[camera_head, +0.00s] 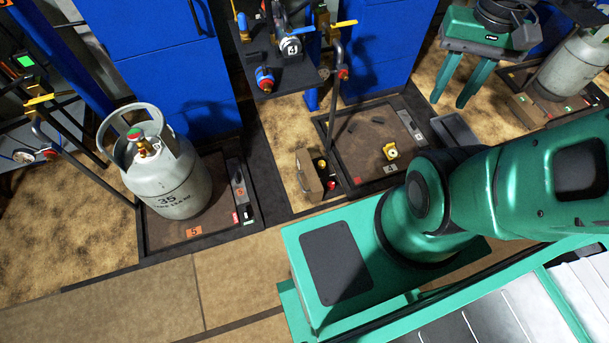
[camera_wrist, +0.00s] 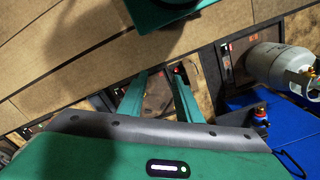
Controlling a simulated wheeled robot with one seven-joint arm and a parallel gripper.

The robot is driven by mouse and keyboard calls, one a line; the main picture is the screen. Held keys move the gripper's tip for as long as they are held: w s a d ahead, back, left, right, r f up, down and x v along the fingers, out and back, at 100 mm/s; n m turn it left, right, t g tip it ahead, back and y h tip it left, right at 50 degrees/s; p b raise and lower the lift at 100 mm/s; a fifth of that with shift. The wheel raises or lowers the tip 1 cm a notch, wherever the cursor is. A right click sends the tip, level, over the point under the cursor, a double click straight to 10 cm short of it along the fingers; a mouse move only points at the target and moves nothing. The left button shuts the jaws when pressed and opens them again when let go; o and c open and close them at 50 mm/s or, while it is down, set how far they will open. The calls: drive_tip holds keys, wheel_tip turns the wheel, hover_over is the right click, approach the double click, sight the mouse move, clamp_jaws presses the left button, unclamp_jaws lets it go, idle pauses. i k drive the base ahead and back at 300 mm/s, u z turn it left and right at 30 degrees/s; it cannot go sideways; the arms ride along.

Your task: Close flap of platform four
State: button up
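A dark platform, probably platform four, shows beyond and between the fingers. In the head view my arm hides the gripper.
A grey gas cylinder (camera_head: 166,170) stands on platform five at left. A valve stand (camera_head: 283,60) marked 4 rises behind platform four, with blue cabinets (camera_head: 180,75) behind. A yellow fitting (camera_head: 390,151) lies on platform four. Floor at front left is clear.

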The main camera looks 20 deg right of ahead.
sight(313, 185)
drive_tip(key=k, duration=1.1)
drive_tip(key=u, duration=0.2)
drive_tip(key=i, duration=0.65)
drive_tip(key=z, duration=0.2)
